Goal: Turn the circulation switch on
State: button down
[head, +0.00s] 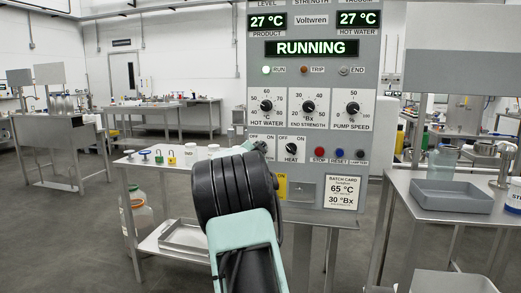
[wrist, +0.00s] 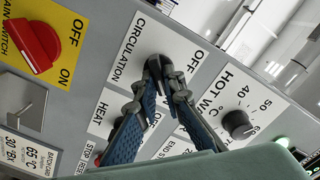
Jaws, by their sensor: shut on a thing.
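The circulation switch plate (wrist: 130,50) is white, with CIRCULATION and OFF readable in the wrist view. My gripper (wrist: 160,68) is at this plate, its two blue-padded fingers closed together at the tips on the switch knob.
The heat switch (head: 291,147) is close beside on the right. The hot water dial (wrist: 237,124) and red main switch (wrist: 36,46) are nearby. The display (head: 311,48) reads RUNNING and the green run lamp (head: 266,70) is lit. A side table (head: 407,186) stands right.

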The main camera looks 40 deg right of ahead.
jog(key=c, duration=2.3)
grip_release()
jog(key=v, duration=1.2)
